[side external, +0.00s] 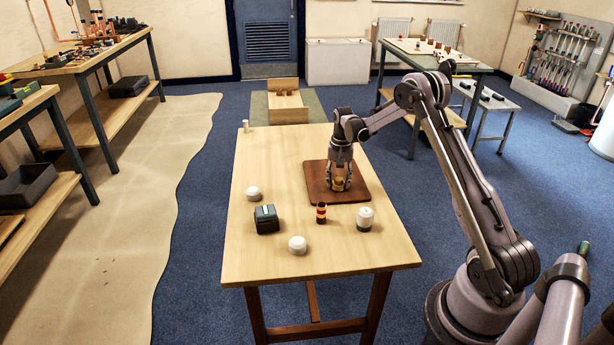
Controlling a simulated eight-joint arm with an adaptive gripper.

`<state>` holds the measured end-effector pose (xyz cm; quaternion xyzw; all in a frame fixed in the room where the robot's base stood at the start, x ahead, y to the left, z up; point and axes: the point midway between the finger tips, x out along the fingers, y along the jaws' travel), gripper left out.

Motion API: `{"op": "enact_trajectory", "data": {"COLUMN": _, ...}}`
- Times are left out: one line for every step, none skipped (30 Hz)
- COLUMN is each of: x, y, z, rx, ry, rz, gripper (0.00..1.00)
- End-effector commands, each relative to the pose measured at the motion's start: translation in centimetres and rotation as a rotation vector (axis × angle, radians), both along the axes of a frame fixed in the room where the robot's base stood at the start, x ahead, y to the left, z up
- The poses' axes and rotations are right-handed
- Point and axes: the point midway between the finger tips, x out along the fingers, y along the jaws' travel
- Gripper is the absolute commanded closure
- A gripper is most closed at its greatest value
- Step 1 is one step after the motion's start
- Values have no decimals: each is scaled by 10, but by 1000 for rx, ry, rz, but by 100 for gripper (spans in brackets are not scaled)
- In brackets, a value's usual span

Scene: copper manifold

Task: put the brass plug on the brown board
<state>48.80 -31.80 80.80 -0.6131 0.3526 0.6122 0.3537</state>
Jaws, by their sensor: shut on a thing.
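The brown board (318,196) lies flat on the wooden table, right of its middle. The fingers hide part of the plug.
A small pale cylinder (245,126) stands at the far left corner. The table's far part is clear.

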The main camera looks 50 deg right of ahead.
Motion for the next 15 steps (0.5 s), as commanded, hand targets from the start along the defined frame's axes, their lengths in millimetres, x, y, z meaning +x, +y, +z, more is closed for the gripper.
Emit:
{"op": "enact_trajectory", "data": {"x": 0, "y": 0, "z": 0, "rx": 0, "ry": 0, "rz": 0, "gripper": 92}}
{"op": "enact_trajectory", "data": {"x": 0, "y": 0, "z": 0, "rx": 0, "ry": 0, "rz": 0, "gripper": 92}}
{"op": "enact_trajectory", "data": {"x": 0, "y": 0, "z": -1, "rx": 0, "ry": 0, "rz": 0, "gripper": 92}}
{"op": "enact_trajectory", "data": {"x": 0, "y": 0, "z": -2, "rx": 0, "ry": 0, "rz": 0, "gripper": 92}}
{"op": "enact_trajectory", "data": {"x": 0, "y": 0, "z": -3, "rx": 0, "ry": 0, "rz": 0, "gripper": 92}}
{"op": "enact_trajectory", "data": {"x": 0, "y": 0, "z": -3, "rx": 0, "ry": 0, "rz": 0, "gripper": 49}}
{"op": "enact_trajectory", "data": {"x": 0, "y": 0, "z": -3, "rx": 0, "ry": 0, "rz": 0, "gripper": 40}}
{"op": "enact_trajectory", "data": {"x": 0, "y": 0, "z": -3, "rx": 0, "ry": 0, "rz": 0, "gripper": 35}}
{"op": "enact_trajectory", "data": {"x": 0, "y": 0, "z": -3, "rx": 0, "ry": 0, "rz": 0, "gripper": 35}}
{"op": "enact_trajectory", "data": {"x": 0, "y": 0, "z": -3, "rx": 0, "ry": 0, "rz": 0, "gripper": 35}}
{"op": "enact_trajectory", "data": {"x": 0, "y": 0, "z": -3, "rx": 0, "ry": 0, "rz": 0, "gripper": 35}}
{"op": "enact_trajectory", "data": {"x": 0, "y": 0, "z": -3, "rx": 0, "ry": 0, "rz": 0, "gripper": 35}}
{"op": "enact_trajectory", "data": {"x": 0, "y": 0, "z": -2, "rx": 0, "ry": 0, "rz": 0, "gripper": 35}}
{"op": "enact_trajectory", "data": {"x": 0, "y": 0, "z": -2, "rx": 0, "ry": 0, "rz": 0, "gripper": 35}}
{"op": "enact_trajectory", "data": {"x": 0, "y": 0, "z": -2, "rx": 0, "ry": 0, "rz": 0, "gripper": 35}}
